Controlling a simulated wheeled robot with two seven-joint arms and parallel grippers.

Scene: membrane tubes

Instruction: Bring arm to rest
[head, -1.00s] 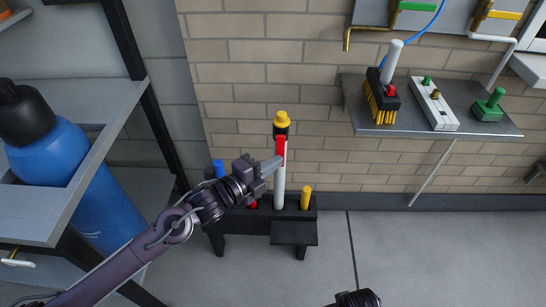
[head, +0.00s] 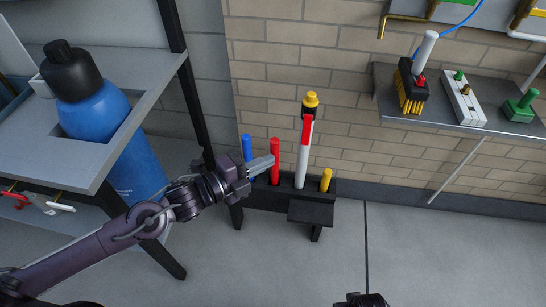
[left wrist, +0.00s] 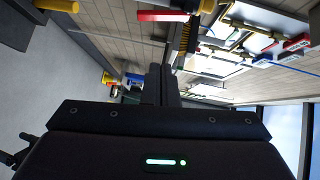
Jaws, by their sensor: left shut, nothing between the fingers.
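My left arm reaches in from the lower left in the head view. Its gripper (head: 270,161) is shut and empty, with its tips in front of the black rack (head: 262,196). The tips appear beside the red tube (head: 275,150) and left of the white-and-red tube with a yellow-and-black top (head: 303,158). In the left wrist view, the dark fingers (left wrist: 161,84) are together with nothing between them.
The rack also holds a blue tube (head: 246,148) and a yellow tube (head: 326,180). A grey shelf unit (head: 150,88) with a blue bottle (head: 95,125) stands close at left. A wall shelf (head: 385,85) at right carries a brush (head: 410,90) and fittings. The floor (head: 430,255) at front right is clear.

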